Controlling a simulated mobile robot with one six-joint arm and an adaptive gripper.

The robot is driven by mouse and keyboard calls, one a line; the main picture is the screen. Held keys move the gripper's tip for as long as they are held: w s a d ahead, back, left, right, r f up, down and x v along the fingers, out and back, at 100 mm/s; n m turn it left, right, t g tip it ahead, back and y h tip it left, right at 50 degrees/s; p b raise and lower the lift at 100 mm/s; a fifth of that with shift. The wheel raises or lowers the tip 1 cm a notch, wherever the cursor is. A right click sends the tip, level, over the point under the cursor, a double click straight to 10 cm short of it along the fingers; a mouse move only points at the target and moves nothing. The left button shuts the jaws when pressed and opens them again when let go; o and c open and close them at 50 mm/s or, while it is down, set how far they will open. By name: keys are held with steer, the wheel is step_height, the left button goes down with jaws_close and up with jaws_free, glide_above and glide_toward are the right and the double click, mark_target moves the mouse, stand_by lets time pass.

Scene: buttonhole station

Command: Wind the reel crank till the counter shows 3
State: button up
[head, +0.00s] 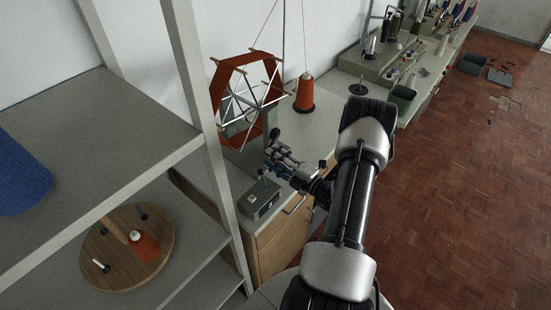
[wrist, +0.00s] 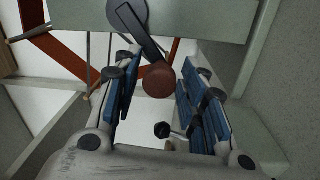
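The reel (head: 217,88), an orange many-sided frame with pale spokes, stands on the bench; part of its orange frame shows in the wrist view (wrist: 58,48). The crank (wrist: 145,38) is a dark arm running from a round hub to a brown knob (wrist: 158,80). My gripper (head: 272,153) is beside the reel's lower right. In the wrist view its blue-padded fingers are apart, one on each side of the knob, with a visible gap on both sides. The counter is probably the small grey box (head: 262,203) at the bench's front; its figures are too small to read.
An orange thread cone (head: 305,92) stands right of the reel, with thread running up. A shelf rack (head: 192,75) rises close on the left, holding a blue cylinder (head: 22,175) and a round wooden board (head: 125,270). The floor (head: 470,190) at right is mostly clear.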

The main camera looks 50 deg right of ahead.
steer(key=shift+o, duration=0.5)
steer(key=shift+s+d, duration=0.1)
steer(key=shift+s, duration=0.05)
steer(key=s, duration=1.1)
steer(key=shift+s+d+f, duration=0.25)
steer(key=shift+s+d, duration=0.05)
steer(key=shift+s, duration=0.05)
steer(key=shift+a, duration=0.1)
